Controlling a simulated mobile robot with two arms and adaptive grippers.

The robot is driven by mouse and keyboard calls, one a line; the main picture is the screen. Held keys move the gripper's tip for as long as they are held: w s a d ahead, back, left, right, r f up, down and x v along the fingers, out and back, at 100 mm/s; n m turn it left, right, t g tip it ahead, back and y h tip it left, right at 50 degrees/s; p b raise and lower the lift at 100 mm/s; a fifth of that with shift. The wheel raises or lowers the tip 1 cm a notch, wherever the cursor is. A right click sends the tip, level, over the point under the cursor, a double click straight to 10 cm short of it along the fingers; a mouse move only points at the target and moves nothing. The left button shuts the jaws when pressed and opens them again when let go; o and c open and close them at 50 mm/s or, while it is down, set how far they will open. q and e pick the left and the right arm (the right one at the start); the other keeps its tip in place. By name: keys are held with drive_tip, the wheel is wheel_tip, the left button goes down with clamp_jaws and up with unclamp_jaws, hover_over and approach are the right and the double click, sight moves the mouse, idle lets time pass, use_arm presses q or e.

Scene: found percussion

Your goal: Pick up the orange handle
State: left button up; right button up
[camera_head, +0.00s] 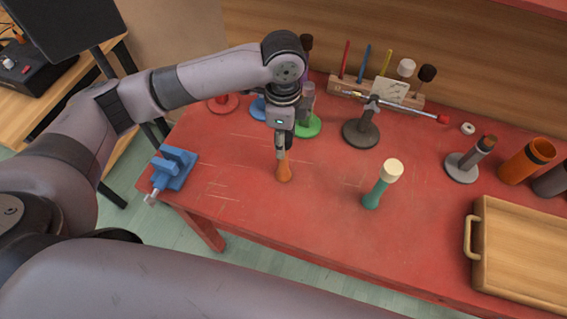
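The orange handle (284,171) stands upright on the red table, left of the middle. My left gripper (282,149) points down right over it. Its fingertips are at the handle's upper end and cover the top of it. The fingers are seen edge-on, so I cannot tell whether they are closed on the handle or apart around it. My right gripper is not in view.
A green handle with a cream top (382,184) stands to the right. A blue vise (174,169) is at the left table edge. A dark stand (361,132), a wooden tool rack (408,99) and a wooden tray (480,262) are also there.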

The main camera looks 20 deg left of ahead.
use_arm(q)
drive_tip(key=shift+f+p, duration=0.35)
drive_tip(key=shift+f, duration=2.7)
drive_tip(key=shift+c, duration=0.6)
clamp_jaws()
